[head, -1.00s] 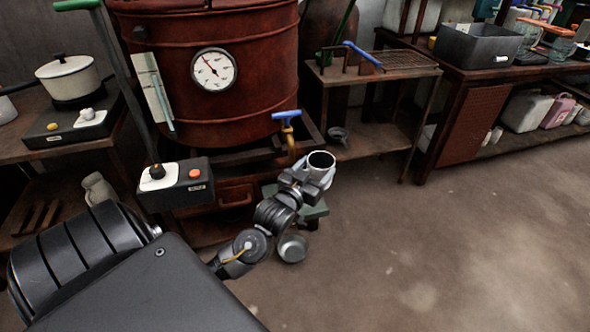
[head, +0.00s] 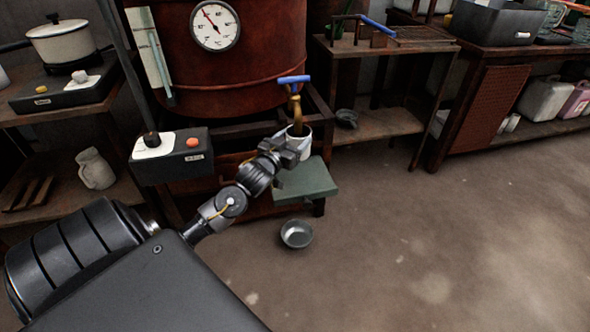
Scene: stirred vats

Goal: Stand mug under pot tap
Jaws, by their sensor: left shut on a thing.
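The mug (head: 305,146) is pale and shows just beyond my left gripper (head: 290,150), which is shut on it. The mug looks upright, directly under the brass tap (head: 295,104) with its blue handle. The tap's spout end reaches down to the mug's opening; I cannot tell whether they touch. The tap comes from the large red-brown pot (head: 240,70) with a round dial. A low green stool (head: 307,182) stands below the mug, which appears held above it. My right gripper is not in view.
A grey metal bowl (head: 296,234) lies on the floor in front of the stool. A control box (head: 172,155) stands left of my gripper. A shelf table (head: 375,125) stands to the right. The floor at right is clear.

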